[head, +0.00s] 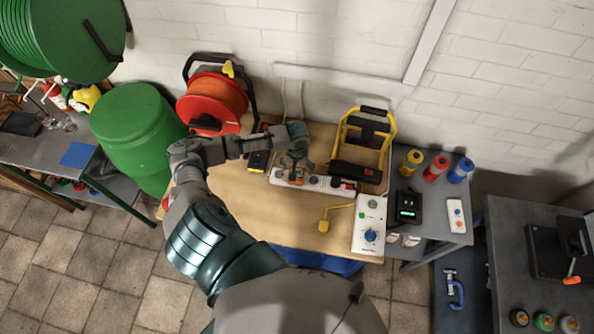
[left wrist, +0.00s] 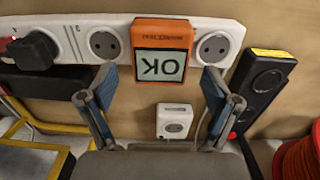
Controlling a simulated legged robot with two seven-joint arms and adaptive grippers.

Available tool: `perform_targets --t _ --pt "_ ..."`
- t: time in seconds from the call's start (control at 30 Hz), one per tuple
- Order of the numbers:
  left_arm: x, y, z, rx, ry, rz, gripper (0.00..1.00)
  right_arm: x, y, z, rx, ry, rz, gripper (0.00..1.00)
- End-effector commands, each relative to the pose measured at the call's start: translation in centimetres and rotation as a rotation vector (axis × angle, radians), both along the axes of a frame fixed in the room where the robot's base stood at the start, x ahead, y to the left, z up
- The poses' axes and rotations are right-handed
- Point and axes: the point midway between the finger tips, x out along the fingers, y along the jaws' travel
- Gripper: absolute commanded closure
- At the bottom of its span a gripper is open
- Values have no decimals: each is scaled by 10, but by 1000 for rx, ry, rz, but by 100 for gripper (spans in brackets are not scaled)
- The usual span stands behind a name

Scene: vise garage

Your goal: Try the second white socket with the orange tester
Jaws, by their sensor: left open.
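The white socket strip (head: 316,183) lies on the wooden bench and crosses the top of the left wrist view (left wrist: 75,40). The orange tester (left wrist: 162,52) sits on the strip between two bare round sockets, the left one (left wrist: 105,44) and the right one (left wrist: 213,48). Its display reads "OK", upside down in this view. A black plug (left wrist: 35,50) is in the strip at the left. My left gripper (left wrist: 155,88) is open, one finger on each side below the tester, with visible gaps. In the head view my left gripper (head: 297,163) hangs over the strip and hides most of the tester.
A small white socket box (left wrist: 174,122) and a black device with a yellow label (left wrist: 265,85) are near the strip. A red cable reel (head: 212,100), a yellow-framed work lamp (head: 362,145) and a white box with a blue knob (head: 370,230) surround it. The front bench is mostly clear.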

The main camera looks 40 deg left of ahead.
Motion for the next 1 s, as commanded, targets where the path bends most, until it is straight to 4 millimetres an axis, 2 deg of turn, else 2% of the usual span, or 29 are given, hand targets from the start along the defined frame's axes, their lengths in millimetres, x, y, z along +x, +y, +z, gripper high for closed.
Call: perform_targets --t 0.2,0.43,0.6,1.0 --pt "1 1 49 0 -4 -1 11 0 0 0 0 0 0 100" --pt "2 1 84 0 -2 -1 11 0 1 0 1 0 -1 100" --pt "1 1 93 0 1 -1 11 0 1 0 1 0 -1 100" --pt "1 1 94 0 1 -1 11 0 1 0 1 0 -1 100"
